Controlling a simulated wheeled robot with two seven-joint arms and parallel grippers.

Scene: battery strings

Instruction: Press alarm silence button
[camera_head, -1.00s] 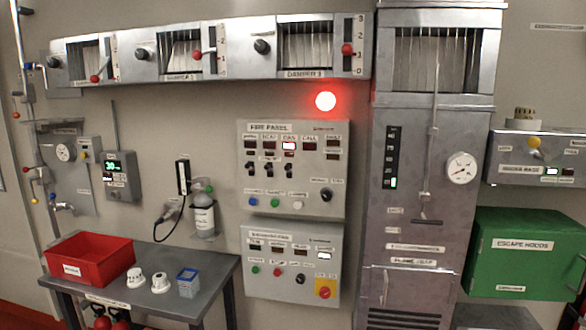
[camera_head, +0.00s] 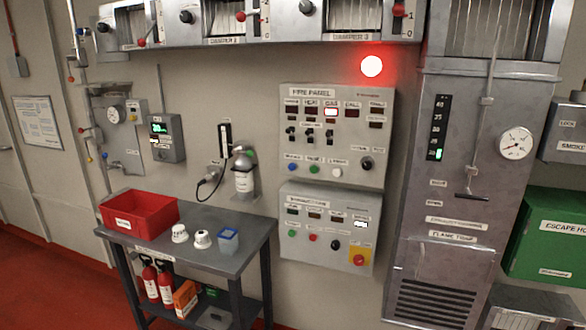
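The fire panel (camera_head: 334,138) is a grey wall box in the middle of the head view. It has a row of small displays, one of them lit, and toggle switches below them. Along its lower edge sit a blue button (camera_head: 291,167), a green button (camera_head: 314,169), a white button (camera_head: 336,172) and a black knob (camera_head: 367,163). Their small labels are too blurred to read. A red alarm lamp (camera_head: 372,66) glows above the panel. Neither of my grippers shows in the head view.
A second panel (camera_head: 328,232) with a red-and-yellow button hangs below. A grey table (camera_head: 210,256) with a red bin (camera_head: 140,213) stands at left. A tall metal cabinet (camera_head: 455,200) stands close at right. Red floor (camera_head: 60,280) is open at far left.

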